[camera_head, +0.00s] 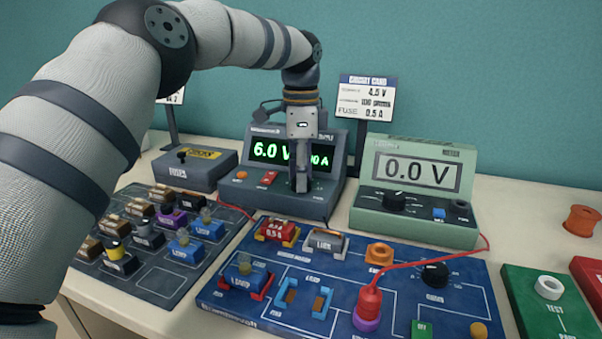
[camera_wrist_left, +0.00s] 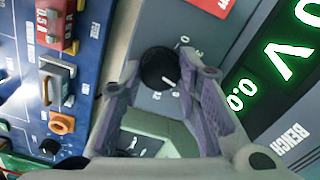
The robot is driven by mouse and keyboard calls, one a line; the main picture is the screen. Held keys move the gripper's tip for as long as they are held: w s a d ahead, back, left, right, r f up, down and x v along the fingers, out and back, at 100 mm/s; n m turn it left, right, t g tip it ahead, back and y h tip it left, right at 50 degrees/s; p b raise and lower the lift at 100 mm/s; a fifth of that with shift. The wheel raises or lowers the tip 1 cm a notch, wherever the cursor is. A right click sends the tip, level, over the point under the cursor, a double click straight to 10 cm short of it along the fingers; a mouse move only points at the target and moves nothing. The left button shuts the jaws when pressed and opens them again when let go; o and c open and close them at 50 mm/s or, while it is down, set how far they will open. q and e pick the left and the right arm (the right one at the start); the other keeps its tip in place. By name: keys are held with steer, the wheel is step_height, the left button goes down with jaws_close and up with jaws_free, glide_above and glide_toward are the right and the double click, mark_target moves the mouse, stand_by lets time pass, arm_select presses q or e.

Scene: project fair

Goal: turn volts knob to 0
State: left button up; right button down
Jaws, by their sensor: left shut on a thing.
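The volts knob (camera_wrist_left: 158,68) is a round black knob on the sloping front of the grey power supply (camera_head: 262,196). In the wrist view it sits between the two fingertips of my left gripper (camera_head: 301,187), with a pale pointer mark and small numbers beside it. My left gripper is shut on the knob. In the head view the gripper points down at the supply's front and hides the knob. The supply's green display (camera_head: 272,151) reads 6.0 V, and its amps figure is partly covered by the gripper.
A green meter (camera_head: 416,224) reading 0.0 V stands close on the right. A blue circuit board (camera_head: 250,310) with parts and a red lead lies in front. A dark parts tray (camera_head: 160,282) is at left. A grey fuse box (camera_head: 194,168) and a card sign (camera_head: 366,100) stand nearby.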

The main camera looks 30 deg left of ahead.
arm_select(q)
steer(key=shift+n, duration=0.3)
steer(key=n, duration=0.8)
steer(key=shift+f+p, duration=0.1)
steer(key=shift+p, duration=0.25)
steer(key=n, duration=0.5)
steer(key=shift+f+n, duration=0.1)
steer(key=shift+n, duration=2)
steer(key=o, duration=1.2)
